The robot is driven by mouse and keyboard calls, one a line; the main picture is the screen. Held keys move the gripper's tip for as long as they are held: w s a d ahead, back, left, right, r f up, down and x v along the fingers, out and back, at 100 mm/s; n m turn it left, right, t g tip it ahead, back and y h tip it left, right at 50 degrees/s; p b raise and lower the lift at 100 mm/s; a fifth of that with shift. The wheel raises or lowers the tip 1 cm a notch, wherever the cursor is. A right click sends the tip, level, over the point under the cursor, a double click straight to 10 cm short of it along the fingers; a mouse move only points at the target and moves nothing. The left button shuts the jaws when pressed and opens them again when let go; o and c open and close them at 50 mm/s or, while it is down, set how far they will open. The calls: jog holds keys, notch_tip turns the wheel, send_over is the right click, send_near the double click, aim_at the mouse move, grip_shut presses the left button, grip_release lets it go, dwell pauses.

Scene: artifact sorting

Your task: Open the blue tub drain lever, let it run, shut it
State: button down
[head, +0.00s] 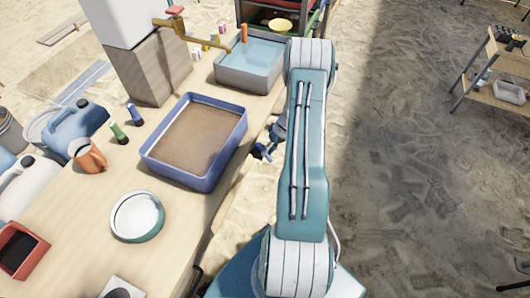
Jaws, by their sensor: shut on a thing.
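The blue tub (238,132) stands on the wooden table, holding flat brown, sandy or muddy contents. My gripper (266,150) is low beside the tub's right side, just off the table edge, and partly hidden by my arm. Its small blue and dark parts are shut, apparently on the drain lever. The lever itself cannot be made out, so its angle is unclear. No flow from the drain is visible.
A grey basin of water (232,76) stands behind the tub, under a brass tap (178,28). Sandy ground lies right.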

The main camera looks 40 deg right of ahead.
jog(key=shift+d+f+n+g, duration=0.1)
jog(key=shift+d+n+g, duration=0.5)
jog(key=shift+n, duration=0.45)
jog(key=shift+d+n+g, duration=0.35)
jog(key=shift+n+g, duration=0.35)
jog(key=shift+n, duration=0.35)
jog(key=c, duration=0.6)
grip_release()
jog(key=shift+o, duration=0.2)
jog(key=shift+w+d, duration=0.1)
jog(key=v, duration=1.2)
jog(key=shift+w+d+f, duration=0.1)
